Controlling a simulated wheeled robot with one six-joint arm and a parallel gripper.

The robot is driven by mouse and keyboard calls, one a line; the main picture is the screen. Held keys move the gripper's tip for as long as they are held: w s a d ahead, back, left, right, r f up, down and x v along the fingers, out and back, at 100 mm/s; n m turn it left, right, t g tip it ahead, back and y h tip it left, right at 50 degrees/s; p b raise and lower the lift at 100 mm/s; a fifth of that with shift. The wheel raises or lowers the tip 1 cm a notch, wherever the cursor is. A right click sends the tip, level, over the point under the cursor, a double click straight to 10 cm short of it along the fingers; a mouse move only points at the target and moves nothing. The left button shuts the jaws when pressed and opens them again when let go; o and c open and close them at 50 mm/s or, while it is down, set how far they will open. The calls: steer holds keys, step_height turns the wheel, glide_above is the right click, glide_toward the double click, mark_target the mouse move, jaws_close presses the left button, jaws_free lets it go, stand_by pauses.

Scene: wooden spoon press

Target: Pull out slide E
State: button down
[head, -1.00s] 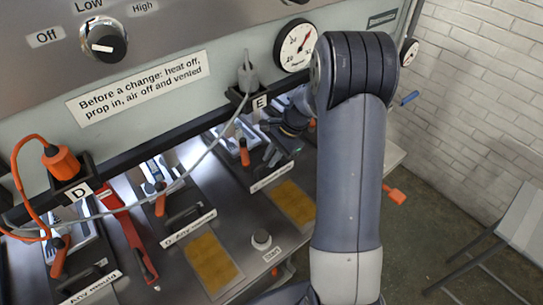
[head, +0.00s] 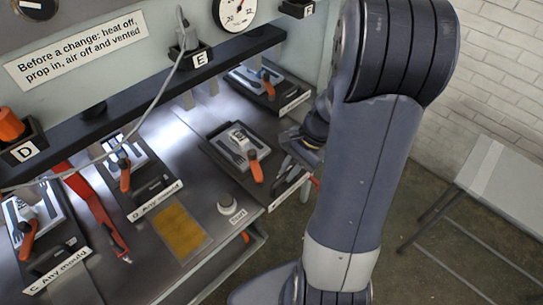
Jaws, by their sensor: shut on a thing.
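Slide E (head: 222,150) is a dark plate carrying a grey mould (head: 241,137) with an orange-handled clamp (head: 256,171). It sits well forward of the press below the E label (head: 199,59), its front label strip (head: 289,189) near the table's front edge. My gripper (head: 289,165) is at the right front of slide E, shut on its dark handle. My arm comes in from the right, and the finger contact is small and partly hidden.
Slide D (head: 153,187) stays back at the left, a yellow pad (head: 180,232) before it. A red bar (head: 96,214) lies further left. Another slide (head: 252,76) is behind E.

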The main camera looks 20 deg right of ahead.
steer(key=s+d, duration=0.4)
steer(key=s, duration=0.6)
steer(key=c, duration=1.5)
jaws_free()
steer(key=shift+s+d, duration=0.1)
steer(key=shift+d, duration=0.05)
steer(key=shift+o, duration=0.5)
steer(key=v, duration=1)
steer(key=shift+r, duration=0.35)
steer(key=shift+d, duration=0.15)
